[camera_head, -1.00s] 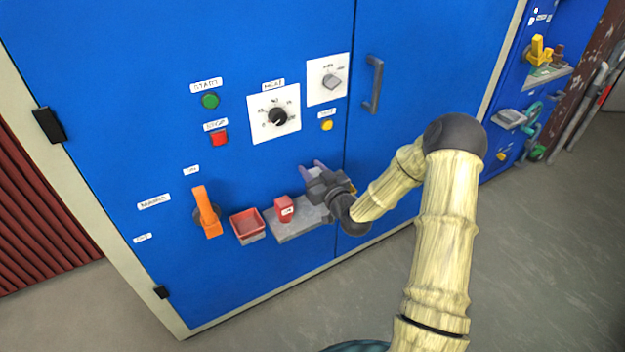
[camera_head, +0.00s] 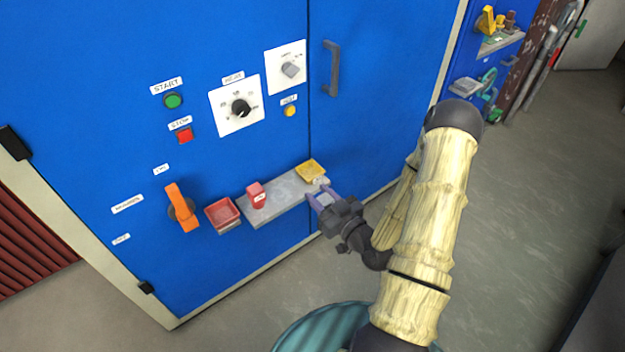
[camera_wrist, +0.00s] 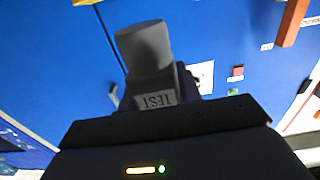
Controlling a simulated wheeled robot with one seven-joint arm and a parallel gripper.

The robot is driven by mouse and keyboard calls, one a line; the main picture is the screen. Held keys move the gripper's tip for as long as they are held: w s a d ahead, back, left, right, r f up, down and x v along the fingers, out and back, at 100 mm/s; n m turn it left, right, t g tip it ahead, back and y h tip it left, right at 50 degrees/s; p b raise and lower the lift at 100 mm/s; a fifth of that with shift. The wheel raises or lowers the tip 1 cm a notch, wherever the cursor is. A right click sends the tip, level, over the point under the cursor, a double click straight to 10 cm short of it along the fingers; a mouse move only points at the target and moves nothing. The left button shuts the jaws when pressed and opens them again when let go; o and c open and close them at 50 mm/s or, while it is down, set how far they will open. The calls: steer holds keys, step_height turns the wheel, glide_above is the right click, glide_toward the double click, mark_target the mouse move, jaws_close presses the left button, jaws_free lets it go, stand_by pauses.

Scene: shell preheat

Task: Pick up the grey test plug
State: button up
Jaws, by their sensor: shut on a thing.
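The grey test plug (camera_wrist: 150,60) shows large in the wrist view, with a rounded grey end and a block marked "TEST". My gripper (camera_head: 322,196) is shut on it, and the plug points away from my palm. In the head view my gripper is in front of the right end of the grey shelf (camera_head: 285,193), beside the yellow tray (camera_head: 311,170). Only a small pale part of the plug (camera_head: 323,184) shows there between the purple fingers. In the wrist view the fingers are mostly hidden behind the plug and the dark gripper body.
An orange lever (camera_head: 182,208), dials and buttons are on the blue cabinet (camera_head: 240,40). A grey handle (camera_head: 331,68) sticks out from its door. Open floor lies to the right.

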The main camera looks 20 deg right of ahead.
steer(key=shift+s+d+p, duration=0.1)
steer(key=shift+s+p, duration=0.3)
steer(key=shift+s, duration=0.1)
stand_by(0.3)
